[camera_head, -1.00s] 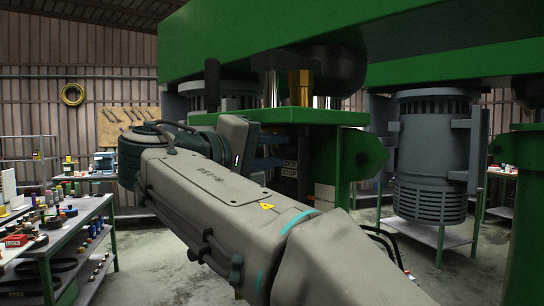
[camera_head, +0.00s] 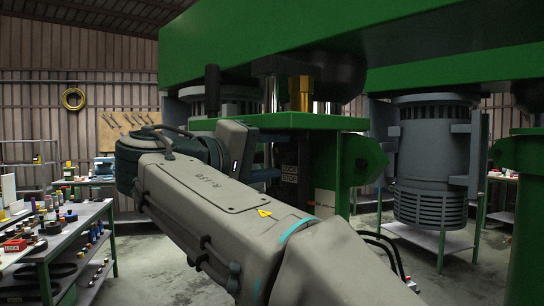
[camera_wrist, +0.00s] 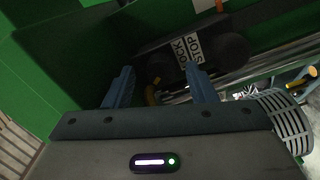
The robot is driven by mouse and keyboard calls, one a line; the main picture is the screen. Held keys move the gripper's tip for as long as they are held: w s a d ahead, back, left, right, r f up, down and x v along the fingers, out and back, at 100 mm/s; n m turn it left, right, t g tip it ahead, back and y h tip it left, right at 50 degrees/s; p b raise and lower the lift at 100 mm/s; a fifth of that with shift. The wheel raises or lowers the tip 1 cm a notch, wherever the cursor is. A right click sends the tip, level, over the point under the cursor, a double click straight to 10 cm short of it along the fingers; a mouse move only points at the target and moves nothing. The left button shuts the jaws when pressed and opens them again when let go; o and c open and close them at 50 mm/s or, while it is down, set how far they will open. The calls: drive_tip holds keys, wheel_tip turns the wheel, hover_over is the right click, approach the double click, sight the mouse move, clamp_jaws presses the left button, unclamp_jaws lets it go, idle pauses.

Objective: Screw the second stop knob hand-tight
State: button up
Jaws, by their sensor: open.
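My gripper (camera_wrist: 160,88) is open, and its two blue-grey fingers stand apart with nothing between their tips. In the wrist view a dark bar carrying a white stop label (camera_wrist: 190,52) lies beyond the fingertips. A dark round knob-like part (camera_wrist: 233,50) sits at the bar's right end, beyond and right of the right finger. Another dark rounded shape lies between the fingers, too dim to tell whether it is a knob.
The green machine's plate (camera_head: 290,121) is just above my gripper, with a brass-coloured post (camera_head: 304,93) and bright rods on it. A grey motor housing (camera_head: 432,160) hangs at the right. A workbench (camera_head: 85,232) with many small parts stands at the left.

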drive_tip(key=v, duration=1.3)
drive_tip(key=shift+s+a, duration=0.2)
drive_tip(key=shift+s, duration=0.05)
